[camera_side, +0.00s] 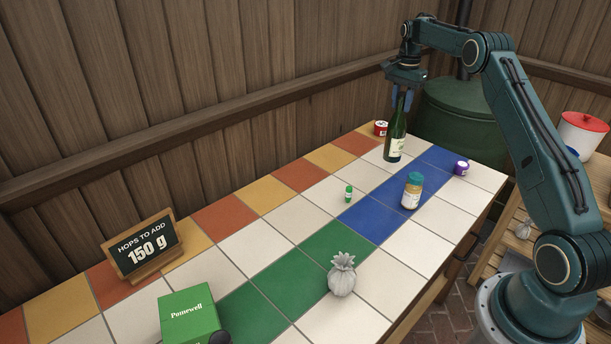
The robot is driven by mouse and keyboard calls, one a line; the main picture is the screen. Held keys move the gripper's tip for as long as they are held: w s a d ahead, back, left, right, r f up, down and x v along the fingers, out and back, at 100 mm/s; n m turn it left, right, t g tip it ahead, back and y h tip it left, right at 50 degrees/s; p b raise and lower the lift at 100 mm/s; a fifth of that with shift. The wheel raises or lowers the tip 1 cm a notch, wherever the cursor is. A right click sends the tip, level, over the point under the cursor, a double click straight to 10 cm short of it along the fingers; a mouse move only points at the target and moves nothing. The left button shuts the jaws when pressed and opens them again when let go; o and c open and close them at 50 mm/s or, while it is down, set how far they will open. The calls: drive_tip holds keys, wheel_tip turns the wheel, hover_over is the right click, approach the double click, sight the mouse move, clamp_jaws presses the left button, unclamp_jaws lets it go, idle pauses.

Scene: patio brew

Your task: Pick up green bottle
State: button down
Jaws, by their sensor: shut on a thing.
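The green bottle (395,137) is a tall wine-style bottle with a pale label, near the far right end of the tiled table. It looks upright. My gripper (403,97) points down from above and is shut on the bottle's neck. The bottle's base is at or just above a tile beside the blue strip; I cannot tell whether it touches.
A red tin (380,128) stands just behind the bottle. A jar with a teal lid (412,191), a purple-lidded jar (461,167) and a small green vial (348,194) stand nearby.

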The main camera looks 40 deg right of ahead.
sight(403, 93)
drive_tip(key=shift+r, duration=2.3)
